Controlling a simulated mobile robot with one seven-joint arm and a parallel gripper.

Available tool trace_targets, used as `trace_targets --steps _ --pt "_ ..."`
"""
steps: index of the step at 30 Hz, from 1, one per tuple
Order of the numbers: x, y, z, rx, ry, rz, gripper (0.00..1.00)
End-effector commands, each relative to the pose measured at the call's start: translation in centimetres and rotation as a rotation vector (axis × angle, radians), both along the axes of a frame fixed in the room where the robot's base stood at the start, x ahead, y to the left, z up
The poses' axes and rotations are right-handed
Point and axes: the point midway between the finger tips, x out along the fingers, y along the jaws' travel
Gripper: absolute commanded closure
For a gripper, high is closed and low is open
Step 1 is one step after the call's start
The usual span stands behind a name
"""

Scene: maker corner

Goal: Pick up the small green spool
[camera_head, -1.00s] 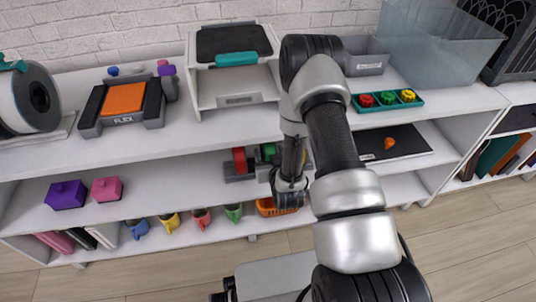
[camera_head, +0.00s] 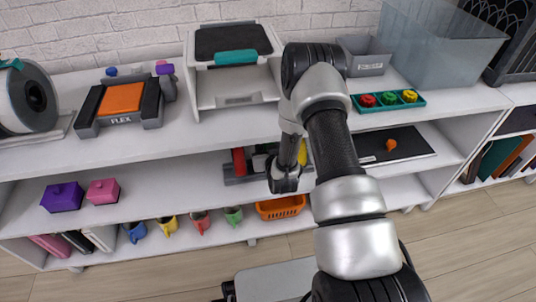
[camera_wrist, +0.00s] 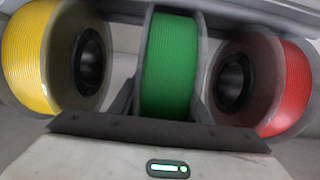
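The green spool (camera_wrist: 170,66) stands upright in the middle of a row in the wrist view, between the yellow spool (camera_wrist: 42,58) and the red spool (camera_wrist: 287,90). In the head view, my gripper (camera_head: 285,184) is at the middle shelf in front of the spool rack (camera_head: 236,179). The wrist view is blurred. My fingers appear spread, one to each side of the green spool; contact is not clear.
The neighbouring spools leave narrow gaps beside the green one. The white top board (camera_head: 205,136) hangs over the middle shelf (camera_head: 150,185). An orange basket (camera_head: 281,208) and several small mugs are below. A black mat (camera_head: 408,146) lies right of my arm.

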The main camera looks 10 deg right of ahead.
Motion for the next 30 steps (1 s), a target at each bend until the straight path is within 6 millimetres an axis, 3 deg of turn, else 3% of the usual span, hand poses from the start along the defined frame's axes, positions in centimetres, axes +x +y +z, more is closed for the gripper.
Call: trace_targets --steps 1,6,7,17,26,30 --pt "0.0 0.0 0.0 0.000 0.000 0.000 0.67" --pt "0.0 0.0 0.0 0.000 0.000 0.000 0.95" --pt "0.0 0.0 0.1 0.000 -0.002 0.000 0.97" --pt "0.0 0.0 0.5 0.000 -0.003 0.000 0.97" --pt "0.1 0.0 4.0 -0.001 -0.005 0.000 0.97" --pt "-2.7 0.0 3.6 -0.001 0.004 0.000 0.97"
